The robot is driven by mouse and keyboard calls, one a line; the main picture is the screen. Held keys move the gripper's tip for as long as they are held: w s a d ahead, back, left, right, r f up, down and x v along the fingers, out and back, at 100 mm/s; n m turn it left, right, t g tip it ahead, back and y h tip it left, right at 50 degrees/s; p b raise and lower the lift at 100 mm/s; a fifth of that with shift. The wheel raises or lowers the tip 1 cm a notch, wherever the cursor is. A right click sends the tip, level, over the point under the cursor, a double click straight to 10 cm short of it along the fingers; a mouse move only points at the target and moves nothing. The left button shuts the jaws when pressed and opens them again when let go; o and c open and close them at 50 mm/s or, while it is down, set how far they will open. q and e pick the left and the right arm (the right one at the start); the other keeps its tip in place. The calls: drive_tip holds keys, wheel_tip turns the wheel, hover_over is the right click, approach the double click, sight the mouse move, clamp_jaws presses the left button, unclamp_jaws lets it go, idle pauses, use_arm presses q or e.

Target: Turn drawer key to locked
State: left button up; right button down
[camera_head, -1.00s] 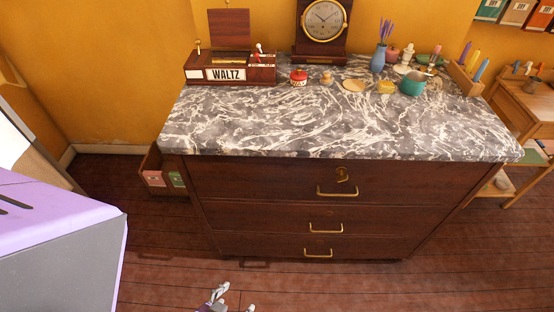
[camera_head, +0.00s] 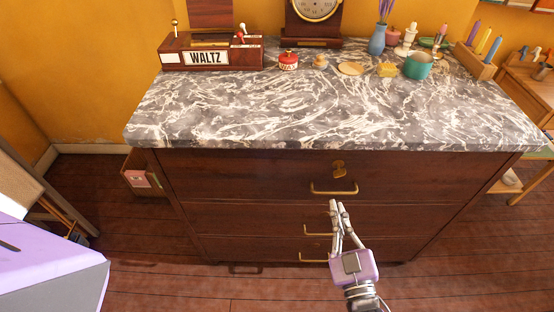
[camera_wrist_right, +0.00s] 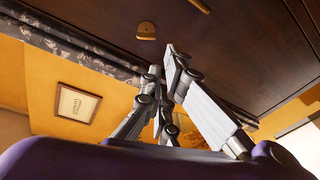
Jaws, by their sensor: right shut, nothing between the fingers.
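A brass key (camera_head: 339,168) sits in the lock of the top drawer (camera_head: 250,172), above that drawer's brass handle (camera_head: 322,190). The dresser's drawers look shut. My right gripper (camera_head: 337,203) is shut and empty, its fingertips a little below the top handle in the head view and apart from the key. In the right wrist view the shut fingers (camera_wrist_right: 163,62) point up toward the drawer front, with the brass key (camera_wrist_right: 146,31) ahead of them. I cannot tell which way the key is turned. My left gripper is not in view.
The marble top (camera_head: 290,110) overhangs the drawers. On it stand a WALTZ box (camera_head: 208,56), a clock (camera_head: 313,20), a red pot (camera_head: 288,60) and a teal mug (camera_head: 417,66). A small crate (camera_head: 140,175) sits left of the dresser. The floor in front is bare.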

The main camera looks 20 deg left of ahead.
sight(339, 171)
drive_tip(key=w+a+r+n+t+y+p, duration=0.1)
drive_tip(key=w+a+r+n+t+p, duration=0.1)
drive_tip(key=w+a+r, duration=0.4)
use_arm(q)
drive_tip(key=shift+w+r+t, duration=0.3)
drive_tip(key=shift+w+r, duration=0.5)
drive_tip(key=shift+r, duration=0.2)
use_arm(e)
drive_tip(key=shift+w+d+f, duration=0.45)
drive_tip(key=shift+d+f, duration=0.2)
drive_tip(key=shift+f, duration=0.1)
drive_tip(key=shift+w+d+f, duration=0.45)
drive_tip(key=shift+d+f, duration=0.2)
drive_tip(key=shift+f, duration=0.05)
